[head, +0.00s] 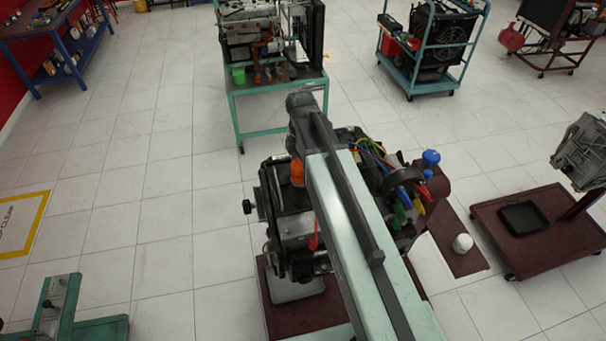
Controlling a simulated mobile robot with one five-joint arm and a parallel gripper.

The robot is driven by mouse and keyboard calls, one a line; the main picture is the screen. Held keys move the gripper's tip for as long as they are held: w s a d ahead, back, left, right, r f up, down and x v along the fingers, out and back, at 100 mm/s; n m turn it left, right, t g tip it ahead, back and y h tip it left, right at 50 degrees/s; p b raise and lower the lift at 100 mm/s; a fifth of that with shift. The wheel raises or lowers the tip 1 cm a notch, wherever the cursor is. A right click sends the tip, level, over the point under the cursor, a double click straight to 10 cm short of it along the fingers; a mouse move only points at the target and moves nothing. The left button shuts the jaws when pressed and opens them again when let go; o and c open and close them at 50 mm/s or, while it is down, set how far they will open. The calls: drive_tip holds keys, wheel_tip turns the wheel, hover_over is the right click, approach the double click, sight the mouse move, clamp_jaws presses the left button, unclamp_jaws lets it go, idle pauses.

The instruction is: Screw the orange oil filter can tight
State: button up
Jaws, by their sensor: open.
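The orange oil filter can (297,172) shows as a small orange shape on the left part of the engine (289,212), just left of my arm. My arm reaches over the engine from the bottom of the head view and bends down at its far end. My gripper (295,150) is at that end, close above the can. It is small and dark here, and its jaws are open. I cannot tell whether the fingers stand around the can or touch it. My arm hides the middle of the engine.
The engine stands on a dark red base (300,316). Colored hoses and a blue cap (431,157) are on its right. A teal engine stand (276,106) is behind, and a dark red trolley (552,235) is right.

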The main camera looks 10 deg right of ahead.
drive_tip(key=shift+f, duration=0.15)
drive_tip(key=c, duration=1.4)
drive_tip(key=shift+d, duration=0.1)
